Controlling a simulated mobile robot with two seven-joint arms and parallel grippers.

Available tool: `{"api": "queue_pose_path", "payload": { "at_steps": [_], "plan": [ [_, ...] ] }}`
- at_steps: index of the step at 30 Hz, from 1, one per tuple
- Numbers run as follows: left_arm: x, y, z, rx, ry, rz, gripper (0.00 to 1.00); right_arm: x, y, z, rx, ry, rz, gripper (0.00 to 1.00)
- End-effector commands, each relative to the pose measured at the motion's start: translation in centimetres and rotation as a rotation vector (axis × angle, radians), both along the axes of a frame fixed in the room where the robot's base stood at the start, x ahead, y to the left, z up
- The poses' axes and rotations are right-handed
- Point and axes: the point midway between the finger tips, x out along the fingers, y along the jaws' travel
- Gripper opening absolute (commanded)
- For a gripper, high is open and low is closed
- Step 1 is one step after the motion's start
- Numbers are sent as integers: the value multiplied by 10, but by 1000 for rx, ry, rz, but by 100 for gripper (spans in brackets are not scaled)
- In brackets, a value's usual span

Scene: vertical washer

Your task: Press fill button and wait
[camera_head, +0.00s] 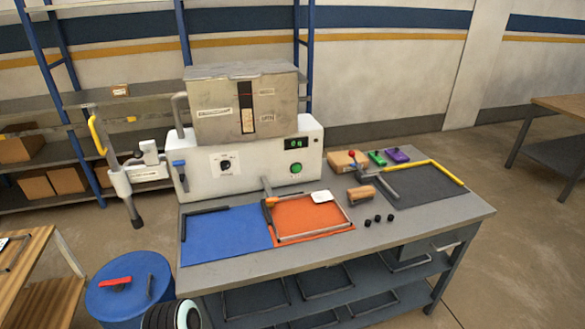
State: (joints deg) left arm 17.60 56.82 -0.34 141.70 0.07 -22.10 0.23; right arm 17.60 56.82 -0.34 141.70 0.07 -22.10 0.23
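The washer's white control housing (250,178) stands at the back of the grey workbench. On its front right is a round green button (296,169), the likely fill button; its label is too small to read. Above the button is a small dark display (296,143) with green digits. A black knob (225,165) sits on a white plate to the left. On top is a grey metal tank (215,112) with a dark vertical gauge window (246,108), pale in its lower part.
The bench holds a blue mat (225,235), an orange mat (300,212) with a metal frame, a dark grey mat (425,185) and small colored blocks. A blue drum (130,295) stands front left. A pipe assembly with a yellow handle (97,136) stands left of the washer.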

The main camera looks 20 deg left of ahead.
Motion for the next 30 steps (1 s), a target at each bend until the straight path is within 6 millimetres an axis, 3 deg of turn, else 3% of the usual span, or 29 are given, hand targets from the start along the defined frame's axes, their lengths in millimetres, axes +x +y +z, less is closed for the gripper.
{"api": "queue_pose_path", "payload": {
  "at_steps": [13,14,18,30],
  "plan": [
    [0,0,0,0,0,0,46,0,0,0,0,0,0,43],
    [0,0,0,0,0,0,43,0,0,0,0,0,0,43],
    [0,0,0,0,0,0,0,0,0,0,0,0,0,43],
    [0,0,0,0,0,0,0,0,0,0,0,0,0,43]
  ]
}}
